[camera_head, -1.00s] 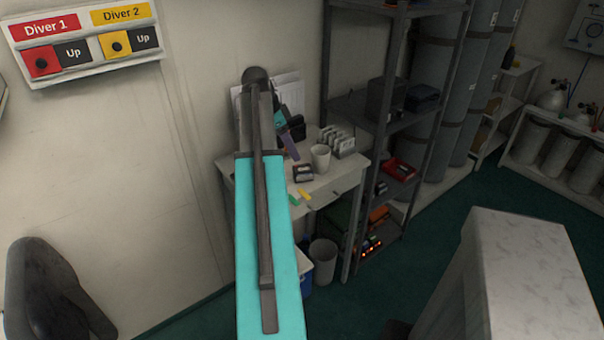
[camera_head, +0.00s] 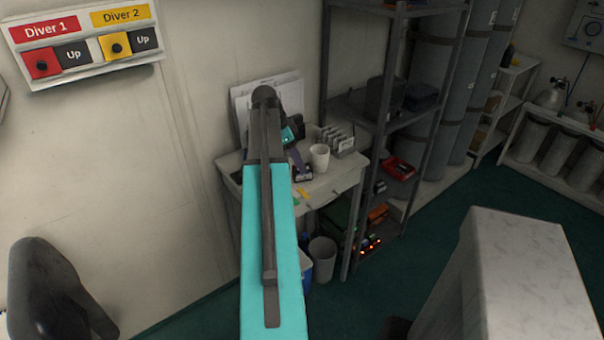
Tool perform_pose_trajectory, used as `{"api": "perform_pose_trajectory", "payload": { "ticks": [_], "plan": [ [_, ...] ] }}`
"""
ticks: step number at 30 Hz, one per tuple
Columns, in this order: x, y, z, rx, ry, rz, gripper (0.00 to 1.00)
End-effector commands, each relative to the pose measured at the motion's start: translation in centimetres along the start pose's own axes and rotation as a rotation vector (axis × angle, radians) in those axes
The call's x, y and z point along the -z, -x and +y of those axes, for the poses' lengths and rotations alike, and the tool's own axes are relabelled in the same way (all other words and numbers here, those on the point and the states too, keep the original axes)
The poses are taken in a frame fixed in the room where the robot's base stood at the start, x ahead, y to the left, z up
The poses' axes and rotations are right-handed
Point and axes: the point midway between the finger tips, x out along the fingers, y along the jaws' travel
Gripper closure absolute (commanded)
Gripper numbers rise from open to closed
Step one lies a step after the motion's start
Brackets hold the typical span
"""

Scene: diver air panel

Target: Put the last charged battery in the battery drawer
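My gripper (camera_head: 299,165) hangs over the white desk (camera_head: 325,183), seen small past my turquoise arm. Its fingers are beside or over a small dark block with a pale label (camera_head: 304,175) on the desk top. The block may be a battery; I cannot tell, nor whether the fingers touch it. Whether the gripper is open or shut does not show. The desk has a drawer front (camera_head: 338,190) that looks closed; I cannot tell if it is the battery drawer. A device with orange-red lights (camera_head: 371,245), perhaps a charger, sits on the rack's bottom shelf.
A white mug (camera_head: 320,157) and a rack of upright cards (camera_head: 338,138) stand close right of my gripper. Small yellow and green items lie at the desk's front. A dark metal shelf (camera_head: 385,130) with a red tray (camera_head: 399,169) stands to the right. A bin (camera_head: 322,260) is below.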

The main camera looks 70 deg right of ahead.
Motion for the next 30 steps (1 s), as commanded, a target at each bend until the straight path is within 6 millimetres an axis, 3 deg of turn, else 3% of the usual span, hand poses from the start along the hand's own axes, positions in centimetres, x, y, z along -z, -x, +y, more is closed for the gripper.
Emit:
{"api": "perform_pose_trajectory", "payload": {
  "ticks": [18, 30],
  "plan": [
    [-0.2, -4.7, 0.1, -0.001, 0.000, 0.000, 0.44],
    [-0.3, -5.0, 0.0, 0.001, 0.001, 0.000, 0.44]
  ]
}}
